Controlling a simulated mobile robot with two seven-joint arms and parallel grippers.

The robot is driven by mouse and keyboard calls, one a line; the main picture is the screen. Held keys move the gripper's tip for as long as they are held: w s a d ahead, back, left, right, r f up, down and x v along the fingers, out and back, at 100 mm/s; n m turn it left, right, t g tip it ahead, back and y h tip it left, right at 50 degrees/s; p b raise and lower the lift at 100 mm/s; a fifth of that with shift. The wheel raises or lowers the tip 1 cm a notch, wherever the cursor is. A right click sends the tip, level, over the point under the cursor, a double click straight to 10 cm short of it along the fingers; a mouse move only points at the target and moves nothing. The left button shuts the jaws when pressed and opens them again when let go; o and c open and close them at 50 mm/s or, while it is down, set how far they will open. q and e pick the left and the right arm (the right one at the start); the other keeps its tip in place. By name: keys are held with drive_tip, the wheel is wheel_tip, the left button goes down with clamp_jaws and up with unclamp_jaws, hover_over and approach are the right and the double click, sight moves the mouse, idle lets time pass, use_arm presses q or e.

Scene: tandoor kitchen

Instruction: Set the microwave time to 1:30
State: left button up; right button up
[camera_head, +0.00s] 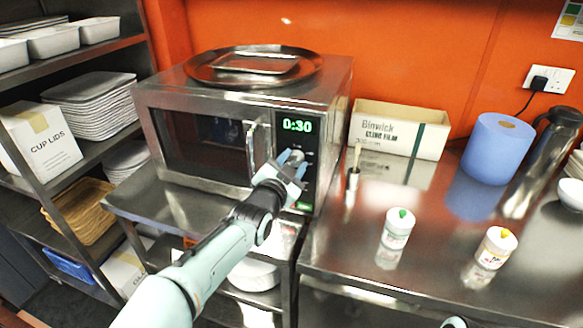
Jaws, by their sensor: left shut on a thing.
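The steel microwave (225,108) stands on a metal table, with its door closed. Its green display (297,125) reads 0:30. My left gripper (290,160) is at the control panel (312,160), just below the display. It is shut on the microwave's dial, which is mostly hidden behind the fingers. The vertical door handle (251,150) is just left of the gripper.
On the right counter (345,245) stand a Binwick box (385,125), a brush in a holder (353,178), two small tubs (398,228) and a blue roll (495,150). Shelves with boxes and trays fill the left.

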use_arm(q)
drive_tip(key=m+b, duration=0.1)
drive_tip(key=m, duration=0.3)
drive_tip(key=shift+d+f, duration=0.1)
drive_tip(key=shift+d, duration=0.05)
drive_tip(key=shift+m+y+b, duration=0.4)
drive_tip(key=shift+m+b, duration=0.75)
drive_tip(key=shift+m, duration=1.15)
use_arm(e)
drive_tip(key=shift+w+f, duration=0.35)
drive_tip(key=shift+f, duration=0.4)
drive_tip(key=shift+w+f, duration=0.3)
drive_tip(key=shift+f, duration=0.4)
drive_tip(key=shift+t, duration=0.3)
use_arm(q)
drive_tip(key=o, duration=1.1)
drive_tip(key=shift+c, duration=0.2)
drive_tip(key=shift+s, duration=0.15)
